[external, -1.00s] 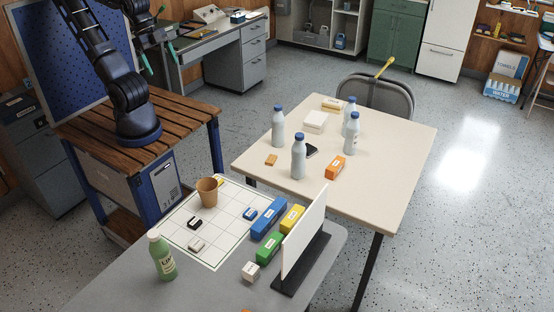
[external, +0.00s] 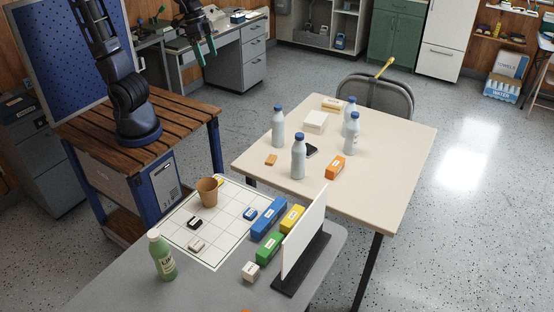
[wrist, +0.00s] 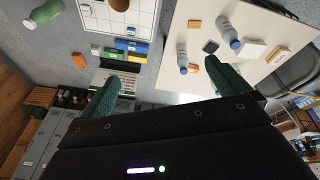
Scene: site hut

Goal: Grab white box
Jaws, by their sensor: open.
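A white box (external: 315,122) lies on the cream table, between the blue-capped bottles and a small yellow-and-white box (external: 333,104). What looks like the same white box (wrist: 253,50) shows at the right in the wrist view. My gripper (external: 205,53) hangs in the air to the upper left of the cream table in the external view, well apart from the box. Its green fingers are spread with nothing between them, as the wrist view (wrist: 167,72) also shows.
Several blue-capped bottles (external: 298,156), a dark phone (external: 311,151) and orange blocks (external: 335,167) stand or lie around the box. A small whitish box (external: 250,271) sits on the grey table beside a white upright panel (external: 303,236). A chair (external: 376,97) stands behind the cream table.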

